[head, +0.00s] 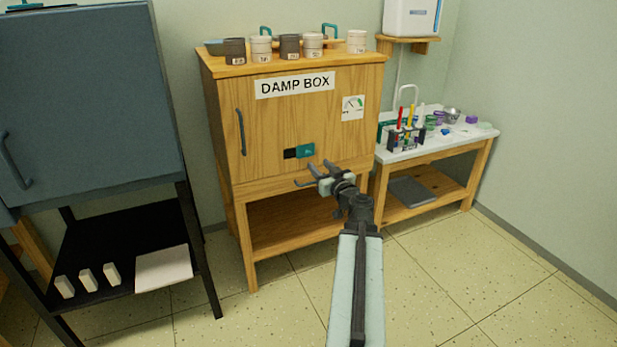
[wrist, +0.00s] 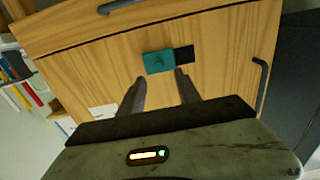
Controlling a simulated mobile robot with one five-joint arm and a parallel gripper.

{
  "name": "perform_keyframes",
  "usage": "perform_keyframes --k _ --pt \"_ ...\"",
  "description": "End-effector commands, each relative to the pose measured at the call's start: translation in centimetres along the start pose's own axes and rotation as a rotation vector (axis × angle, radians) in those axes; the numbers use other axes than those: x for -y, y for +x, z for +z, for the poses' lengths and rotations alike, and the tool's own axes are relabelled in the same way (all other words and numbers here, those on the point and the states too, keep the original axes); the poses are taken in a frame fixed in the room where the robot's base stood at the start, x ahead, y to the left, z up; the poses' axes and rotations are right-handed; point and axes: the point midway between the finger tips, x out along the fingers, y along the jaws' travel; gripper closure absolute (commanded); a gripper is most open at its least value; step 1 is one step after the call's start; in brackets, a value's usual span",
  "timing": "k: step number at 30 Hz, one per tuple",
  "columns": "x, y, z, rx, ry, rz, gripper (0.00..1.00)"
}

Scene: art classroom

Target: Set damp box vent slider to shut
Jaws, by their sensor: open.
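The damp box (head: 285,113) is a wooden cabinet with a labelled door. Its vent slider is a teal tab (head: 305,150) at the right part of a dark slot (head: 290,154), low on the door. In the wrist view, which looks upside down, the teal tab (wrist: 158,63) is left of the bare dark slot (wrist: 184,59). My gripper (head: 318,168) is open and empty in front of the door, just below and right of the tab. In the wrist view its fingers (wrist: 160,78) point at the tab; I cannot tell whether they touch it.
A door handle (head: 240,131) is on the left and a drawer handle (head: 304,184) is below the slider. Several jars (head: 290,46) stand on top. A blue-grey cabinet (head: 85,100) stands left, a supply table (head: 455,141) right. The floor (head: 440,280) in front is clear.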

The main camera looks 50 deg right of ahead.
Motion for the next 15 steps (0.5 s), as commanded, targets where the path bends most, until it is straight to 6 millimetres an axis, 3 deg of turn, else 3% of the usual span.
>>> perform_keyframes --k 8,15 --pt "-0.2 1.0 -0.2 -0.002 -0.001 0.004 0.6" --pt "-0.3 5.3 -0.2 -0.002 -0.001 0.003 0.6"
